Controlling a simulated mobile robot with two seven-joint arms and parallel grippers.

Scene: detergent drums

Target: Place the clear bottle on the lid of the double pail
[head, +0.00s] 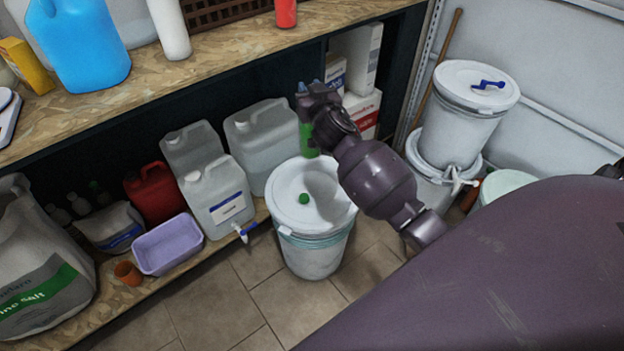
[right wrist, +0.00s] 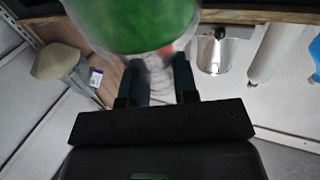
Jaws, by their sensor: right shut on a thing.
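My right gripper (head: 308,98) is shut on the clear bottle (head: 308,140), whose green lower part hangs below my wrist in the head view. In the right wrist view the two fingers (right wrist: 157,82) close on a clear part of the bottle, and its green part (right wrist: 145,22) fills the top of the picture. The double pail (head: 456,135) is two stacked white pails at the right. Its flat white lid (head: 462,80) bears a blue handle-like piece. The bottle is well left of this lid, apart from it. My left gripper is not in view.
A single white pail (head: 312,255) with a green knob on its lid stands on the floor in the middle. Clear jugs (head: 218,200), a red can (head: 155,195) and a lilac tub (head: 167,243) line the low shelf. A wooden counter (head: 215,55) runs above.

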